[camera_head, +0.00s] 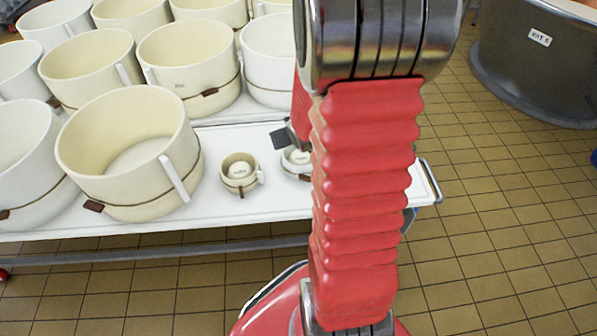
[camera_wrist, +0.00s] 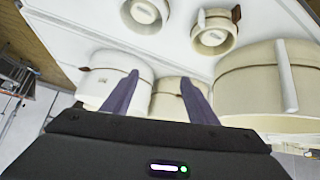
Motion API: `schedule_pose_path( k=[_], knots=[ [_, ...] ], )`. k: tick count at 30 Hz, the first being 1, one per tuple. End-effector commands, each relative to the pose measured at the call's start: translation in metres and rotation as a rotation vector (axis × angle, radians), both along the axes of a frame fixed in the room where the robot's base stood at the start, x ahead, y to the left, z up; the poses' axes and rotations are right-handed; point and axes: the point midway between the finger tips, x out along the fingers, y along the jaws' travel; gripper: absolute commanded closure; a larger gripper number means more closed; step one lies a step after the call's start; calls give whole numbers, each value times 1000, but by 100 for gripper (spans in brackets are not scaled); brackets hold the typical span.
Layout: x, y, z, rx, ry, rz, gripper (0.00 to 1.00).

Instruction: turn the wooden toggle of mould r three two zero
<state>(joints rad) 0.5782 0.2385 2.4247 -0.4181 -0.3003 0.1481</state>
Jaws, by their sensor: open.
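Several cream moulds with brown wooden toggles stand on a white table; I cannot read which is R320. In the head view a large mould (camera_head: 128,150) has a toggle (camera_head: 94,207) low at its front left. A small mould (camera_head: 240,173) and another small mould (camera_head: 296,160), partly behind my arm, stand to its right. In the wrist view the small moulds (camera_wrist: 213,38) and (camera_wrist: 145,14) are at the top, one with a brown toggle (camera_wrist: 237,13). My gripper (camera_wrist: 157,96) is open and empty, its dark fingers apart in front of larger moulds.
The white table (camera_head: 260,206) has bare room around the small moulds, and its right edge has a metal rail (camera_head: 431,180). More large moulds (camera_head: 188,62) crowd the left and back.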

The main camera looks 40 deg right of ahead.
Motion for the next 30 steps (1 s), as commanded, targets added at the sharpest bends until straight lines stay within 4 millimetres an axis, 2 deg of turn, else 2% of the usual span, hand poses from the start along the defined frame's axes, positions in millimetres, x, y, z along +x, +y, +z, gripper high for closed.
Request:
schedule_pose_path(
  k=[1,6,15,23,30],
  knots=[
    [-2,-8,-14,11,-5,-8,47],
    [-7,-27,-50,41,-49,-22,47],
    [-25,-48,-111,115,-146,-54,47],
    [-50,-55,-158,200,-250,-97,47],
    [-77,-52,-194,290,-365,-155,47]
  ],
)
